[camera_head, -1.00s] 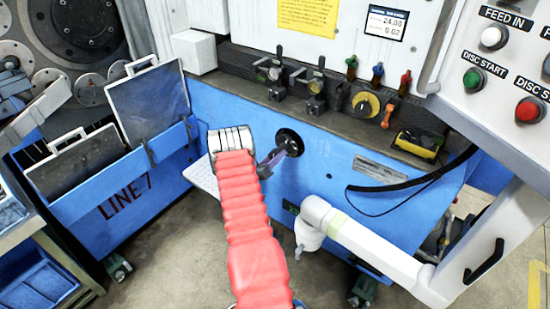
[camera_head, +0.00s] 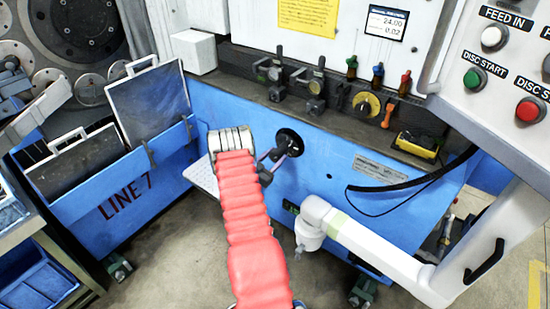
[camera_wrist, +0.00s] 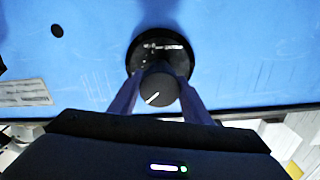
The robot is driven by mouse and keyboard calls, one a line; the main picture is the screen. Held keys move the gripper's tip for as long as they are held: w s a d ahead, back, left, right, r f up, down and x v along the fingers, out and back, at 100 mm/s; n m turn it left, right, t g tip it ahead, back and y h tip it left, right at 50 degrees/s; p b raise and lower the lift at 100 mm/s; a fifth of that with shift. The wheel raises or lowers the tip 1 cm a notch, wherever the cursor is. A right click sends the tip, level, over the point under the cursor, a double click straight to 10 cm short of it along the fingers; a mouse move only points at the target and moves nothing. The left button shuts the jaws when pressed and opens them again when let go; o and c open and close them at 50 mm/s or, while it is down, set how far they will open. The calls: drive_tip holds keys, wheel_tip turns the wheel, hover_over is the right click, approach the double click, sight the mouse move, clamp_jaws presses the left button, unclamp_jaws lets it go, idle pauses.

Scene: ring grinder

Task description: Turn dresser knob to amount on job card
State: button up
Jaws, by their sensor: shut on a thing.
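The dresser knob, a round black knob (camera_wrist: 158,88) with a white pointer line, sits on a black dial (camera_wrist: 160,47) on the blue panel. In the wrist view its line points to the lower left. My gripper (camera_wrist: 160,100) has one finger on each side of the knob and is shut on it. In the head view my gripper (camera_head: 281,155) reaches the dark dial (camera_head: 290,138), and the knob is mostly hidden there. A yellow sheet (camera_head: 308,14), perhaps the job card, hangs above; its text is too small to read.
A small screen (camera_head: 386,22) reads 24.00 and 0.02. A white jointed arm (camera_head: 350,235) stands at lower right, beside my arm. Buttons (camera_head: 530,110) are at right.

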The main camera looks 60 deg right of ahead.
drive_tip(key=m, duration=0.5)
drive_tip(key=shift+w+m, duration=0.1)
drive_tip(key=shift+m, duration=0.3)
drive_tip(key=shift+f, duration=0.1)
drive_tip(key=o, duration=1)
drive_tip(key=shift+o, duration=0.2)
drive_tip(key=shift+a, duration=0.15)
drive_tip(key=w+a, duration=0.2)
drive_tip(key=a, duration=1.1)
drive_tip(key=shift+a, duration=0.2)
